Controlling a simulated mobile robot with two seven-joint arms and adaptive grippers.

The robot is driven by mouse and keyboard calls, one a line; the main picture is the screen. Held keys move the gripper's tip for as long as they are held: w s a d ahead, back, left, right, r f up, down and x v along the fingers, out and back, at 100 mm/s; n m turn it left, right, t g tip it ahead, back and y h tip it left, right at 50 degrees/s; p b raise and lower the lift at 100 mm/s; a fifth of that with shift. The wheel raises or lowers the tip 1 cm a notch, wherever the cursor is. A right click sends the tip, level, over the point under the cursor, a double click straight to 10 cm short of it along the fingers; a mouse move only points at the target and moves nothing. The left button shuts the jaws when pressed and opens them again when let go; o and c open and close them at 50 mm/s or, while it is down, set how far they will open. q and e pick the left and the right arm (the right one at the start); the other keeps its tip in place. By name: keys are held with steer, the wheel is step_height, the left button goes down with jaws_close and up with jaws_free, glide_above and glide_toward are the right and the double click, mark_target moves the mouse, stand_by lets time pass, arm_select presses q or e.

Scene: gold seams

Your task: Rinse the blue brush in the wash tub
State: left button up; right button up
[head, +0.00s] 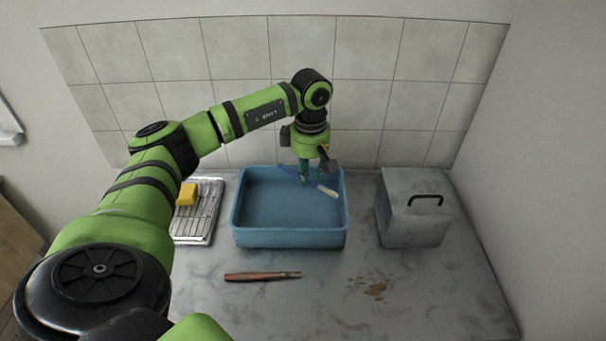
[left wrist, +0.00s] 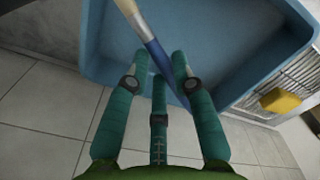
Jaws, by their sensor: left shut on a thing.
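The blue wash tub (head: 290,238) stands on the counter against the tiled wall, and it fills the upper part of the left wrist view (left wrist: 100,45). My left gripper (head: 308,180) is over the tub's back right part, pointing down. It is shut on the blue brush (head: 327,190), which lies slanted across the fingers with its pale bristle end toward the right. In the left wrist view the brush (left wrist: 147,38) passes between the green fingers (left wrist: 160,80). I cannot tell whether the brush touches the tub's contents. My right gripper is not in view.
A wire rack (head: 199,225) with a yellow sponge (head: 187,194) is left of the tub. A grey box with a black handle (head: 408,215) stands at the right. A wooden-handled tool (head: 255,276) lies in front, with brown stains (head: 375,288) to its right. The front right counter is otherwise clear.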

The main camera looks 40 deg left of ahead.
mark_target(310, 177)
arm_select(q)
steer(key=shift+r, duration=0.15)
stand_by(0.4)
steer(key=shift+r+p, duration=1.5)
steer(key=shift+r, duration=0.45)
steer(key=shift+f, duration=0.1)
steer(key=shift+d, duration=0.1)
